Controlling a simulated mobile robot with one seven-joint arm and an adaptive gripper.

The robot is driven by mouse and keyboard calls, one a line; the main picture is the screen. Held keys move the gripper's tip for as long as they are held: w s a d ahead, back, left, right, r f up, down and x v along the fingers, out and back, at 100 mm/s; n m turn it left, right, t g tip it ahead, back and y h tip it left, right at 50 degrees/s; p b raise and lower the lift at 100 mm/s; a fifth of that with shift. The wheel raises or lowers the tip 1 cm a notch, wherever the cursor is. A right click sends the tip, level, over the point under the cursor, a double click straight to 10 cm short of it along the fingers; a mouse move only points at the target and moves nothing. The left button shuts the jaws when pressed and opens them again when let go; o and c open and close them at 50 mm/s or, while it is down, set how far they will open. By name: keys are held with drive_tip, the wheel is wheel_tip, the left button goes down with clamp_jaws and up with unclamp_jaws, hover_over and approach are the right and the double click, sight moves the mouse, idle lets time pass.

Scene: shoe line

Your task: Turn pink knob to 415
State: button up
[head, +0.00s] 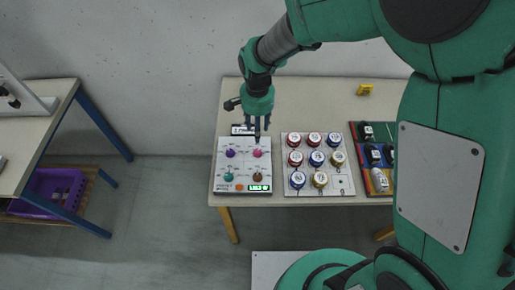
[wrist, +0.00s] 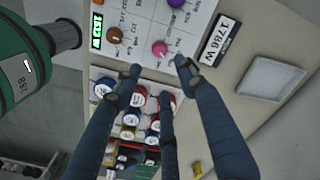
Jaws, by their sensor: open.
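The pink knob (head: 257,153) is on the upper right of a white control panel (head: 222,172). In the wrist view the pink knob (wrist: 159,48) shows just beyond the fingertips. My gripper (head: 257,134) is open and empty above the panel's upper right edge, close to the knob; its fingers (wrist: 160,76) are spread and appear apart from it. A small green display (head: 259,187) is at the panel's lower right; it also shows in the wrist view (wrist: 97,32), its digits too small to read surely.
The panel also has a purple knob (head: 230,153), a teal knob (head: 228,176) and a brown knob (head: 257,176). A board of several colored round caps (head: 316,190) lies to the right, then a multicolored tray (head: 352,130). A number plate (wrist: 220,40) lies behind the panel.

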sight(258, 151)
wheel_tip(258, 151, down, 12)
drive_tip(key=b, duration=0.2)
drive_tip(key=shift+f+b, duration=0.2)
drive_tip(key=shift+b, duration=0.1)
drive_tip(key=shift+c, duration=0.5)
clamp_jaws()
